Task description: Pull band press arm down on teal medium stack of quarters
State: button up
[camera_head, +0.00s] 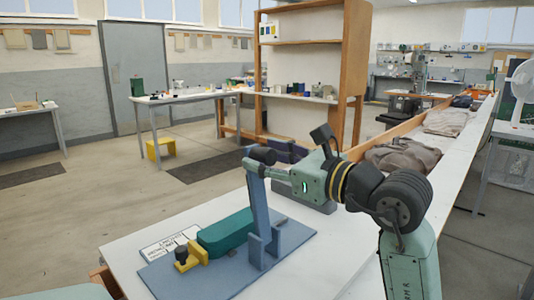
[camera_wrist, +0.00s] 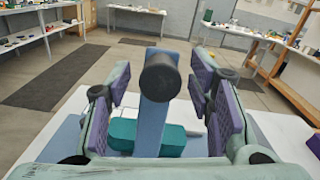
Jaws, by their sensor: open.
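The press has a blue base plate (camera_head: 200,278) on the white worktop. Its blue press arm (camera_head: 257,205) stands almost upright, with a dark round grip (camera_head: 263,155) at its top. The teal stack of quarters (camera_head: 226,232) lies on the base to the left of the arm's foot. A yellow block (camera_head: 196,256) with a black knob sits at the stack's near end. My gripper (camera_head: 257,168) is at the top of the press arm. In the wrist view, my open purple-padded fingers stand on both sides of the grip (camera_wrist: 160,77), with visible gaps. The teal stack (camera_wrist: 170,140) shows behind and below, partly hidden.
A printed white card (camera_head: 170,243) lies beside the base plate. Grey cloth bundles (camera_head: 402,157) lie along the bench at right. A wooden shelf (camera_head: 350,70) stands behind. The worktop right of the press is bare.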

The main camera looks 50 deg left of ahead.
jog(key=shift+a, duration=0.2)
jog(key=shift+c, duration=0.2)
grip_shut()
dwell(0.4)
